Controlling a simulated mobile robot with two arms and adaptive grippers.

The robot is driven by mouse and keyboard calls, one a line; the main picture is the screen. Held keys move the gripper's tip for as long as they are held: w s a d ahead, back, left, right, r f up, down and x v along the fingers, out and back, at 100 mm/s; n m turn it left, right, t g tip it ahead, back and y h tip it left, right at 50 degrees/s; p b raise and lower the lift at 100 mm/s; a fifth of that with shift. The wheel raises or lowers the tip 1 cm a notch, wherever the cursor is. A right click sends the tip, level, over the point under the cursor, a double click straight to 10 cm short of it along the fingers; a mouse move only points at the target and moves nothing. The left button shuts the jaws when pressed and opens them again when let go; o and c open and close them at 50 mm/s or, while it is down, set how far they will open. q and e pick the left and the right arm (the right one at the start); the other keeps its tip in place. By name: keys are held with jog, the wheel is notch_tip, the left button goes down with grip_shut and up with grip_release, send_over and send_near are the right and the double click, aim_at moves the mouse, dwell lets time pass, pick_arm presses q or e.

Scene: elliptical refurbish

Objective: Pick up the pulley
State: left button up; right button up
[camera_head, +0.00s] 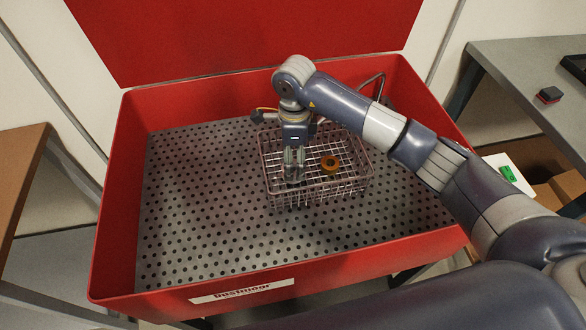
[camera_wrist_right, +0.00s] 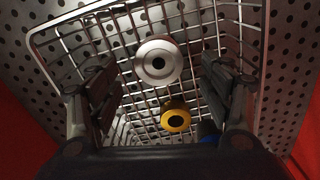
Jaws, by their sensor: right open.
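A silver round part with a central hole, which looks like the pulley (camera_wrist_right: 158,62), lies in the wire basket (camera_wrist_right: 262,40) between my open fingers in the right wrist view. In the head view it is hidden behind my right gripper. A yellow-orange ring-shaped part with a dark centre (camera_head: 330,165) lies in the basket to the right of the gripper; it also shows in the right wrist view (camera_wrist_right: 175,121). My right gripper (camera_head: 294,172) points down over the left part of the basket, open, with nothing held. My left gripper is not in view.
The basket stands in a red washer tub (camera_head: 122,215) with a perforated metal floor (camera_head: 200,220), bare to the left. Red tub walls surround it and a raised red lid (camera_head: 240,35) stands behind. A grey table (camera_head: 510,60) with a small dark block (camera_head: 549,94) is at right.

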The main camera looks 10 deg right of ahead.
jog(key=shift+a+f, duration=0.15)
jog(key=shift+f, duration=1.5)
jog(key=shift+c, duration=0.2)
jog(key=c, duration=1.2)
jog(key=shift+o, duration=0.2)
